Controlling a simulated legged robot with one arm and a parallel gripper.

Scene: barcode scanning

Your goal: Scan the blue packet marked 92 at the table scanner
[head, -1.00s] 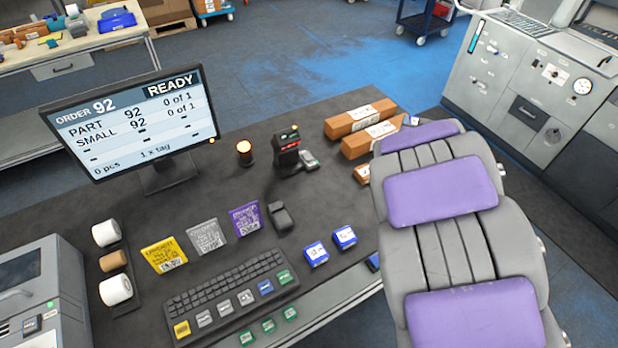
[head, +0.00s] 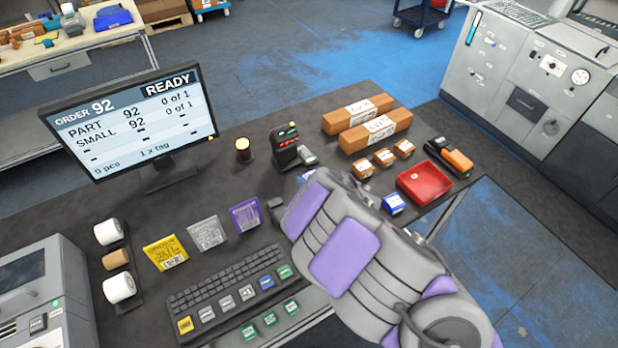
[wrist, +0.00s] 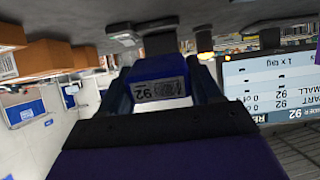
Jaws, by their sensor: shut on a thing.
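The blue packet marked 92 (wrist: 160,82) is between the two fingers of my gripper (wrist: 161,90) in the wrist view. Its white label shows upside down, with a barcode and 92. In the head view a small bit of blue (head: 308,176) shows at the far end of my arm; my fingers are mostly hidden there. The table scanner (head: 286,148), black with a red light, stands just beyond that end, apart from it as far as I can see. The monitor (head: 140,120) reads READY, order 92, part 0 of 1.
Another blue packet (head: 393,204) lies right of my arm, by a red tray (head: 425,181). Brown boxes (head: 375,131) and an orange-black handheld device (head: 449,157) lie at the right. An amber lamp (head: 243,150) stands left of the scanner. The keyboard (head: 225,280) is in front.

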